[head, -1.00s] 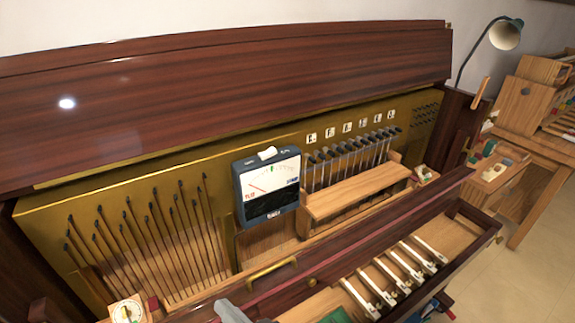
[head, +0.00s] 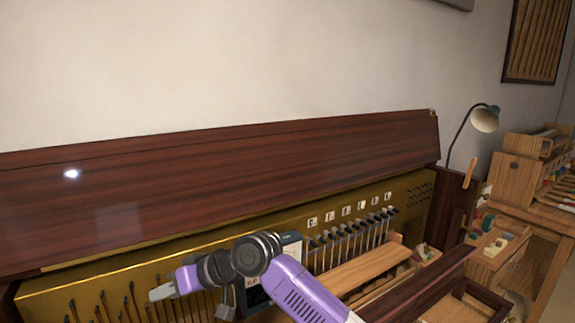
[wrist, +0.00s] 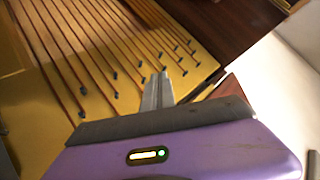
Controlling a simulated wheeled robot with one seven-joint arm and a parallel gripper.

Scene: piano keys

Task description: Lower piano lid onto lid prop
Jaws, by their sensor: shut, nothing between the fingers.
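The piano lid (head: 250,180) is a long dark red-brown panel. It stands raised and tilted back against the wall side, above the brass-coloured plate. My gripper (head: 155,292) is in front of the left half of the open piano, below the lid and apart from it. In the wrist view my gripper (wrist: 157,80) is shut and empty, its fingers pointing at the plate with its strings. Part of the dark lid (wrist: 225,25) seems to show at the upper right there. A short light wooden stick (head: 470,172) stands at the piano's right end; I cannot tell whether it is the lid prop.
The brass plate (head: 90,280) carries strings and a row of black-tipped hammers (head: 350,235). A meter box (head: 291,243) is partly hidden behind my arm. A lamp (head: 485,119) and a wooden workbench (head: 520,215) stand at the right. The wall above the lid is clear.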

